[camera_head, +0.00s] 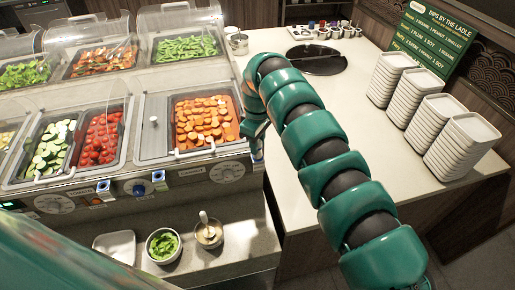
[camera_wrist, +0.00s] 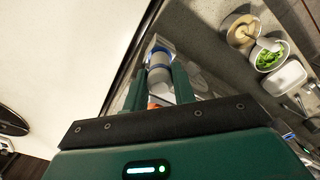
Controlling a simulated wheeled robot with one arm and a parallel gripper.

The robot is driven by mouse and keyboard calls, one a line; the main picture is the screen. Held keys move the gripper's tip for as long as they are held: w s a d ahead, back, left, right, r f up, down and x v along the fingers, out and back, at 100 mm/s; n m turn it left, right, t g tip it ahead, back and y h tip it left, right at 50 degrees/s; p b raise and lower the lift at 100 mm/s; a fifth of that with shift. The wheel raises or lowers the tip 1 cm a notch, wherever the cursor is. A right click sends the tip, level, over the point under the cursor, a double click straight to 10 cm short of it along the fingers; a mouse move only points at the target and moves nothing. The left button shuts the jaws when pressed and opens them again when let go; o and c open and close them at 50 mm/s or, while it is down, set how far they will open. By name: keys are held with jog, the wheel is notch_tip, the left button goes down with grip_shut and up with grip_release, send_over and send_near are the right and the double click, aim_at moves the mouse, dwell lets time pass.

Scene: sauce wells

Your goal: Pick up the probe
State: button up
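A white and blue cylinder (camera_wrist: 160,66), which looks like the probe's handle, shows between the fingertips of my gripper (camera_wrist: 161,74) in the wrist view. The fingers are apart, one on each side of it. I cannot tell whether they press on it. In the head view my gripper (camera_head: 256,138) is at the right end of the food-well counter, mostly hidden behind my green arm. The probe cannot be made out clearly there.
Food wells with carrots (camera_head: 203,122), tomatoes (camera_head: 99,138) and cucumbers (camera_head: 52,146) lie left of my gripper. A bowl of greens (camera_head: 164,245), a ladle bowl (camera_head: 209,233) and a white dish (camera_head: 115,246) sit on the front ledge. Plate stacks (camera_head: 463,146) stand right.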

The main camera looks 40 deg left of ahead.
jog(key=c, duration=0.4)
notch_tip(320, 180, up, 9)
jog(key=shift+f+b, duration=0.15)
jog(key=shift+b, duration=0.7)
jog(key=shift+r, duration=0.5)
jog(key=shift+w+r, duration=0.1)
jog(key=shift+r, duration=0.05)
